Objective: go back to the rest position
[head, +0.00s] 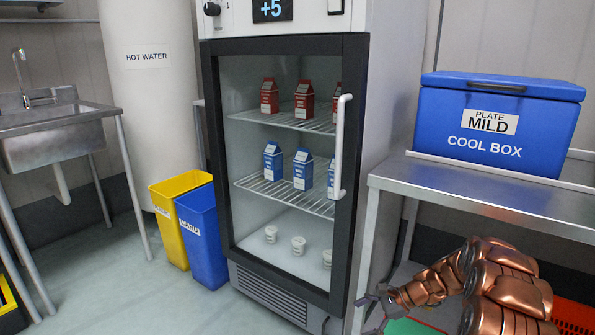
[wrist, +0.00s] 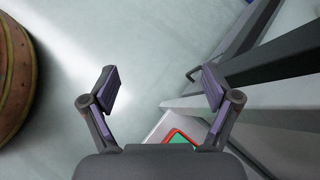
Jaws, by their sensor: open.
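My gripper (wrist: 160,90) is open in the wrist view, its two fingers spread apart with nothing between them. In the head view my gripper (head: 378,305) is at the lower right, partly cut by the bottom edge, at the end of my copper arm. It is in front of the steel table (head: 480,200) and right of the fridge (head: 280,170).
The fridge's glass door is closed, with cartons and tubs inside. A blue cool box (head: 500,125) stands on the steel table. Yellow (head: 172,225) and blue (head: 203,235) bins stand left of the fridge. A sink (head: 60,130) is far left. Floor (head: 140,290) at lower left is clear.

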